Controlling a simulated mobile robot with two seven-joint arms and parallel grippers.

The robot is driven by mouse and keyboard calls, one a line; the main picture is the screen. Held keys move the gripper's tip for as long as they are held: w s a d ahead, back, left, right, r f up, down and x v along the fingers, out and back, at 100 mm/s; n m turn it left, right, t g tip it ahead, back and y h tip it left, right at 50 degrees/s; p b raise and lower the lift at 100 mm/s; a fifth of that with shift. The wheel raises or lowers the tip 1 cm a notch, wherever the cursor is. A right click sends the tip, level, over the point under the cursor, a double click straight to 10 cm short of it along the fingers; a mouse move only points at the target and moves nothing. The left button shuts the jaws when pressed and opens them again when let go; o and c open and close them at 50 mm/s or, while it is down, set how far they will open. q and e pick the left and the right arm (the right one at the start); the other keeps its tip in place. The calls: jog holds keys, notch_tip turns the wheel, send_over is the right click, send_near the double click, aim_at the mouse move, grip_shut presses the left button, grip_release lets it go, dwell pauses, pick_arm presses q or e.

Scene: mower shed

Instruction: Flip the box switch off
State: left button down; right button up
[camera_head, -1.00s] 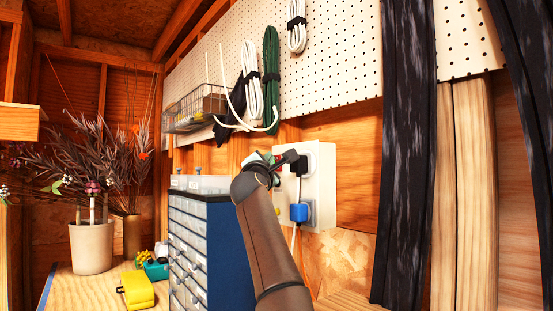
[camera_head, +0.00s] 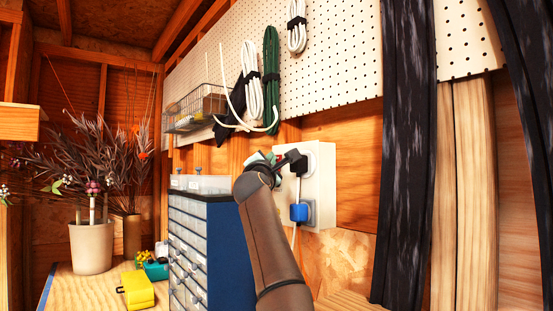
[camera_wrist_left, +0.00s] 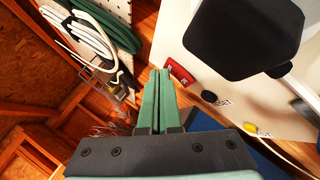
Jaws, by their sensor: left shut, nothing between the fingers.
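A white socket box (camera_head: 321,188) is fixed to the wooden wall in the head view, and its face fills the right of the left wrist view (camera_wrist_left: 160,45). A red switch (camera_wrist_left: 180,72) sits on that face, close to the left edge. My left gripper (camera_head: 262,157) is at the left side of the box in the head view. In the left wrist view its green fingers (camera_wrist_left: 160,75) are shut and empty, with the tips just left of the red switch. I cannot tell whether they touch it. My right gripper is not in view.
A black plug (camera_wrist_left: 245,32) stands out from the box beside the red switch. A blue plug (camera_head: 299,212) is lower on the box. A blue drawer cabinet (camera_head: 228,250) stands below left. Cable coils (camera_head: 271,70) hang on the pegboard above. Dark strips (camera_head: 405,150) hang to the right.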

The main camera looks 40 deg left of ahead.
pick_arm(q)
jog(key=shift+s, duration=0.15)
jog(key=shift+s+a+b, duration=0.2)
jog(key=shift+s+b, duration=0.2)
jog(key=shift+s, duration=0.2)
jog(key=shift+f, duration=0.1)
jog(key=s+b, duration=0.1)
jog(key=s+a+b, duration=0.1)
jog(key=s, duration=0.1)
jog(key=s+b, duration=0.1)
jog(key=shift+s+a+f, duration=0.2)
jog(key=shift+s+f, duration=0.05)
jog(key=shift+s, duration=0.15)
jog(key=shift+f, duration=0.1)
